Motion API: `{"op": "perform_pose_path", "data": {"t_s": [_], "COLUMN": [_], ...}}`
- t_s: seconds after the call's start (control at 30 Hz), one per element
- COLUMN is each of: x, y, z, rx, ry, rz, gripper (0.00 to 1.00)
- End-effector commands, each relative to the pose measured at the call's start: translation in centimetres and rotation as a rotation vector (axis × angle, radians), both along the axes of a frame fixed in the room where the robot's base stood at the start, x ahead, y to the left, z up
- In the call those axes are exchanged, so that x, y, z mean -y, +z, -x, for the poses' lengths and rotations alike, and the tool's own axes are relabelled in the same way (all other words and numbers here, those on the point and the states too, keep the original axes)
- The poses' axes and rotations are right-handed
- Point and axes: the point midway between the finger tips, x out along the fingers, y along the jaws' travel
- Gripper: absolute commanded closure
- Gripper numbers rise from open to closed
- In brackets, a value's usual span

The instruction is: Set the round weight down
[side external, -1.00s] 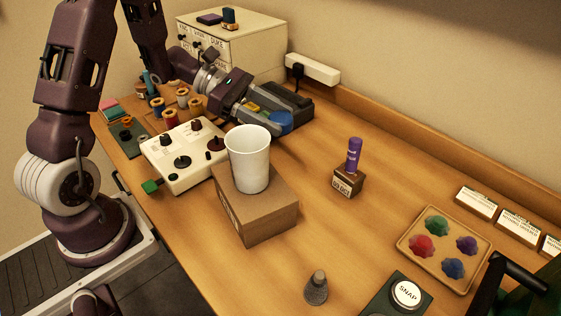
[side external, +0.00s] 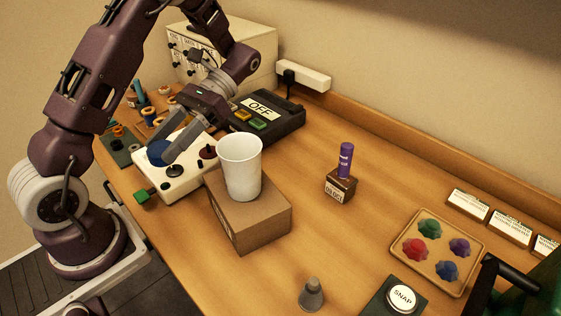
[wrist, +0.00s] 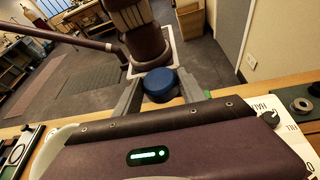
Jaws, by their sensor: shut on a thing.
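The round weight is a blue disc (side external: 156,152), held between the fingertips of my gripper (side external: 165,150). In the side view it is over the back left part of the white control panel (side external: 192,182); I cannot tell whether it touches the panel. In the wrist view the blue weight (wrist: 161,83) shows between the two grey fingers of my gripper (wrist: 160,92). My gripper is shut on it and hides part of the panel.
A white cup (side external: 240,172) stands on a cardboard box (side external: 250,222) just right of the panel. A black box labelled OFF (side external: 285,122) is behind. A grey cone-shaped weight (side external: 311,295) stands at the front.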

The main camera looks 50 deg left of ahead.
Motion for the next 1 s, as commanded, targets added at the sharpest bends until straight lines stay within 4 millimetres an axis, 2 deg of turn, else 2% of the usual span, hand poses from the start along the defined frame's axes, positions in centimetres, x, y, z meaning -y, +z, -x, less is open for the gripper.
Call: {"op": "perform_pose_path", "data": {"t_s": [0.17,0.3,0.37,0.57,0.7,0.9,1.0], "x": [-4.2,-6.8,-7.0,-5.0,-2.0,3.0,4.5], "y": [-1.4,-1.7,-1.8,-2.4,-2.7,-2.9,-3.1], "z": [-2.6,-6.9,-9.0,-15.8,-20.0,-24.5,-25.5], "rx": [0.001,0.003,0.002,0.002,0.002,0.002,0.002], "ry": [-0.480,-0.854,-1.010,-1.477,-1.760,-2.084,-2.167], "rz": [-0.002,-0.002,0.000,0.000,0.000,0.000,0.000], "gripper": [1.00,1.00,1.00,1.00,1.00,1.00,1.00]}}
